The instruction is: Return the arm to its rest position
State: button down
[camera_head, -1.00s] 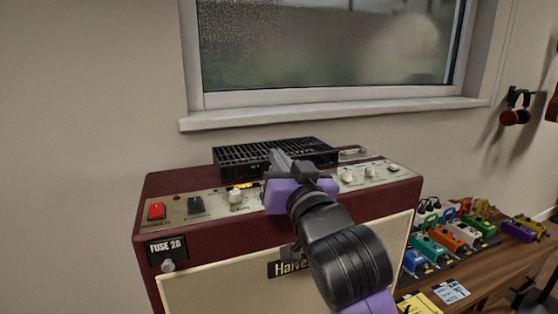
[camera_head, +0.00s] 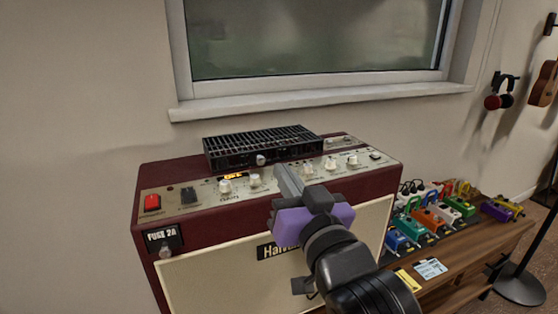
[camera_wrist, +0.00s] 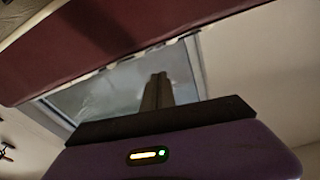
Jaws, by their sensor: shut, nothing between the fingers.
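My gripper (camera_head: 290,180) is shut and empty, in front of the amplifier's top panel at the middle of the head view. The purple gripper body and dark wrist show behind it. In the wrist view the closed fingers (camera_wrist: 157,90) point up against a window. The maroon and cream amplifier (camera_head: 190,255) stands behind and below my gripper, which covers part of its control panel. I cannot tell whether the fingertips touch the panel.
A black vented box (camera_head: 262,146) sits on top of the amplifier. A window (camera_head: 315,45) is above. At right, several coloured pedals (camera_head: 430,218) stand on a wooden bench (camera_head: 465,258). Headphones (camera_head: 497,95) and a guitar (camera_head: 544,84) hang on the wall. A stand base (camera_head: 520,288) is on the floor.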

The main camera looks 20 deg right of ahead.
jog(key=s+f+n+g, duration=0.1)
jog(key=s+f+g, duration=0.1)
jog(key=s+f, duration=0.9)
jog(key=s+f+n+g+y, duration=0.1)
jog(key=s+f, duration=0.7)
jog(key=s, duration=0.7)
jog(key=s+f+g, duration=0.2)
jog(key=s+f, duration=0.7)
jog(key=s, duration=0.4)
notch_tip(320, 180, up, 14)
jog(key=p, duration=1.4)
jog(key=shift+d+r, duration=0.25)
jog(key=shift+d, duration=0.05)
